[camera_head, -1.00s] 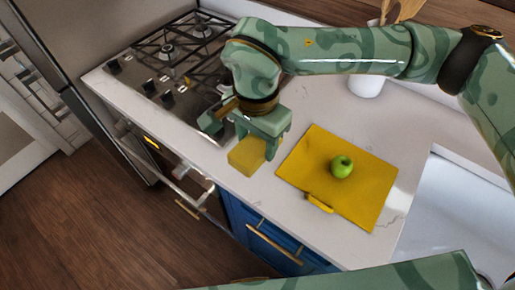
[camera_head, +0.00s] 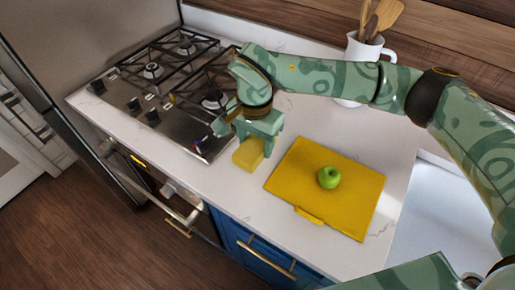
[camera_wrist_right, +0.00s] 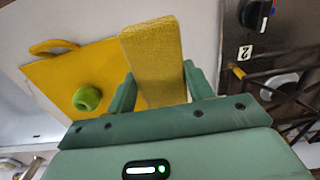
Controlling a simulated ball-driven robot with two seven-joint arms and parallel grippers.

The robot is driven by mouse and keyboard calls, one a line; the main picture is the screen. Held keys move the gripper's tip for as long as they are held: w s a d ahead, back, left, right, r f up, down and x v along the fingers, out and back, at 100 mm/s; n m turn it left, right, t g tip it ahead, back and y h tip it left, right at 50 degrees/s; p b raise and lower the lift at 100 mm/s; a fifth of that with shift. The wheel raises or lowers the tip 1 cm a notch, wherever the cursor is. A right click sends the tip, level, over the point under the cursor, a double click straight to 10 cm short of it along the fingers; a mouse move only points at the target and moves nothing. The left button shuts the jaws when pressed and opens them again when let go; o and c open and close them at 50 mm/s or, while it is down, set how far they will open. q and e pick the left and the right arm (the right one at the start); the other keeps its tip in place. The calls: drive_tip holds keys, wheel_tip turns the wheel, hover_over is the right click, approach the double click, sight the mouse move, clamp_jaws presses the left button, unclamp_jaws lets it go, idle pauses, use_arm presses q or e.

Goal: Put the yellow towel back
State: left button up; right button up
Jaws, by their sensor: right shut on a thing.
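The yellow towel (camera_head: 248,153) is a small folded block. My right gripper (camera_head: 260,140) is shut on it, over the counter between the stove and the yellow cutting board. In the right wrist view the towel (camera_wrist_right: 154,60) sticks out from between the two fingers of the right gripper (camera_wrist_right: 158,88). I cannot tell whether the towel touches the counter. My left gripper is not in view.
A yellow cutting board (camera_head: 350,205) with a green apple (camera_head: 329,177) on it lies to the right. The gas stove (camera_head: 165,85) is to the left. A white utensil pot (camera_head: 362,50) stands at the back, and the sink (camera_head: 415,220) is at right. The oven handle (camera_head: 165,205) shows in front.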

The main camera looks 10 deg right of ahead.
sight(257, 142)
drive_tip(key=w+f, duration=0.1)
drive_tip(key=w+d+f, duration=0.1)
drive_tip(key=f, duration=0.1)
drive_tip(key=shift+w+f+b, duration=0.1)
drive_tip(key=shift+w+b, duration=0.1)
drive_tip(key=shift+b, duration=0.1)
drive_tip(key=f, duration=0.3)
drive_tip(key=shift+w+d+f+b, duration=0.15)
drive_tip(key=shift+w+f+b, duration=0.15)
drive_tip(key=shift+f, duration=0.1)
drive_tip(key=o, duration=0.9)
drive_tip(key=shift+f, duration=0.1)
wheel_tip(257, 142, up, 12)
drive_tip(key=shift+r+p, duration=0.2)
drive_tip(key=shift+p, duration=0.6)
